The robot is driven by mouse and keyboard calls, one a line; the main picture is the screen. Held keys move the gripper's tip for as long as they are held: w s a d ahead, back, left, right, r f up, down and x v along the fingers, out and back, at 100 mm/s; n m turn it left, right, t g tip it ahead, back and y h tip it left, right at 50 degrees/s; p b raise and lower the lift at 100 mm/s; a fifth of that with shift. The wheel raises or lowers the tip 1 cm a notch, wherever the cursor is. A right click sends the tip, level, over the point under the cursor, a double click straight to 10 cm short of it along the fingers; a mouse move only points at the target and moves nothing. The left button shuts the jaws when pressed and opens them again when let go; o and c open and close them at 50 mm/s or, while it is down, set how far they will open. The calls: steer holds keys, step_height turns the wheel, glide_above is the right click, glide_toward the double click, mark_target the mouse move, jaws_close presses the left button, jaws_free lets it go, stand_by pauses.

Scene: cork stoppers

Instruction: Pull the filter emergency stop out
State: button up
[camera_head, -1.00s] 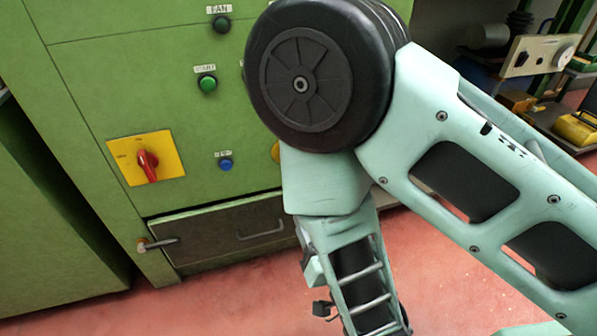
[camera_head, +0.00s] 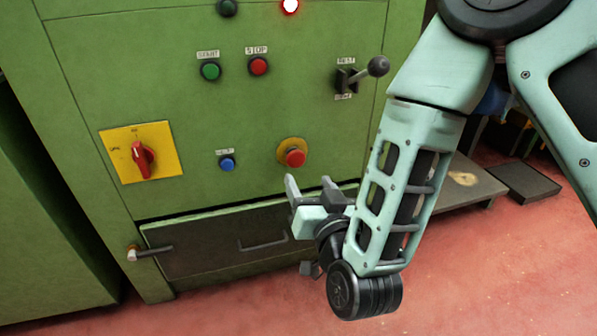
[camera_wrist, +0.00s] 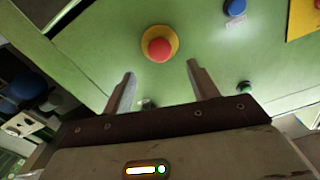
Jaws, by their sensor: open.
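The emergency stop (camera_head: 294,158) is a red mushroom button on a yellow round base, on the green panel at the lower right. In the wrist view the red button (camera_wrist: 159,48) sits beyond the fingertips, roughly centred between them. My gripper (camera_head: 310,186) is just below and in front of the button, with its fingers pointing up towards the panel. The fingers are apart and nothing is between them; the open gripper also shows in the wrist view (camera_wrist: 160,72). No contact with the button is visible.
The green cabinet also carries a red rotary switch (camera_head: 141,157), a blue button (camera_head: 227,164), a green start button (camera_head: 210,71), a red stop button (camera_head: 259,66) and a lever (camera_head: 376,67). A drawer (camera_head: 210,243) with a handle lies below.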

mark_target(297, 161)
steer(key=b+x, duration=0.2)
steer(key=x, duration=0.4)
steer(key=shift+w+f, duration=0.15)
steer(key=shift+f, duration=0.05)
steer(key=shift+x, duration=0.8)
steer(key=shift+r, duration=0.15)
jaws_close()
steer(key=shift+s, duration=0.55)
steer(key=shift+s+d, duration=0.15)
jaws_free()
steer(key=shift+s, duration=0.1)
